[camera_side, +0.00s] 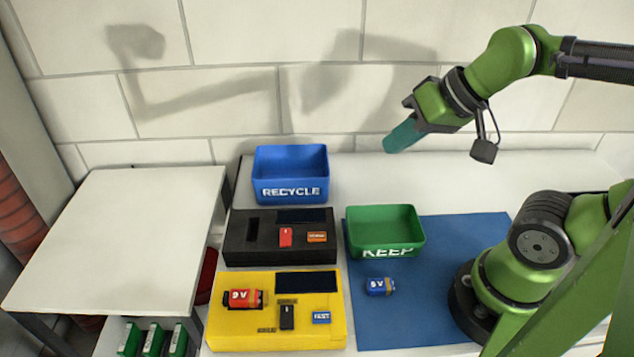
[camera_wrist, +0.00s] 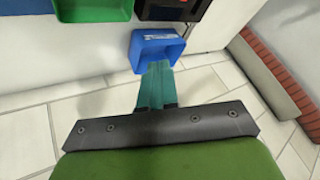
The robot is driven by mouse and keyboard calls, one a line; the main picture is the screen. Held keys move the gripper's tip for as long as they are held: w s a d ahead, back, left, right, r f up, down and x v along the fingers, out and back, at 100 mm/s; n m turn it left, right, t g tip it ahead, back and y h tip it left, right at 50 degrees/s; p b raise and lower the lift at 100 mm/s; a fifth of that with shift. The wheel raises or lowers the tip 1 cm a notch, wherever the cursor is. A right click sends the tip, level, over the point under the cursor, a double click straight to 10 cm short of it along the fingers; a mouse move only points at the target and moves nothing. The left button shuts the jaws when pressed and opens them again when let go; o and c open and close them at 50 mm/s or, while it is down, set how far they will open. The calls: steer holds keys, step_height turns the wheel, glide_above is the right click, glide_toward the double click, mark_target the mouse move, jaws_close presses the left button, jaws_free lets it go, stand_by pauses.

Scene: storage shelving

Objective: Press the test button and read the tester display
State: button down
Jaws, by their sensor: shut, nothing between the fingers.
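The yellow tester (camera_side: 218,325) lies at the front of the table with a dark, blank display (camera_side: 306,282). A red 9V battery (camera_side: 243,299) sits in its slot at the left. A black switch (camera_side: 287,316) and a blue test button (camera_side: 321,317) are at its front right. Behind it is a black tester (camera_side: 236,255) with a dark display (camera_side: 302,215), a red switch (camera_side: 286,237), an orange button (camera_side: 317,237) and an empty slot. My gripper (camera_side: 389,147) is shut and empty, raised near the back wall, well away from both testers. Its teal fingers (camera_wrist: 157,75) show in the wrist view.
A blue RECYCLE bin (camera_side: 291,190) stands behind the black tester; the wrist view shows it too (camera_wrist: 152,40). A green KEEP bin (camera_side: 385,252) stands on the blue mat (camera_side: 450,255), with a blue 9V battery (camera_side: 380,286) before it. A bare white side table (camera_side: 120,235) is at left.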

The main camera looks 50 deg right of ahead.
steer(key=g+y, duration=0.6)
steer(key=g, duration=0.5)
glide_above(325, 311)
step_height(325, 311, down, 8)
steer(key=shift+f, duration=0.15)
steer(key=shift+f, duration=4.3)
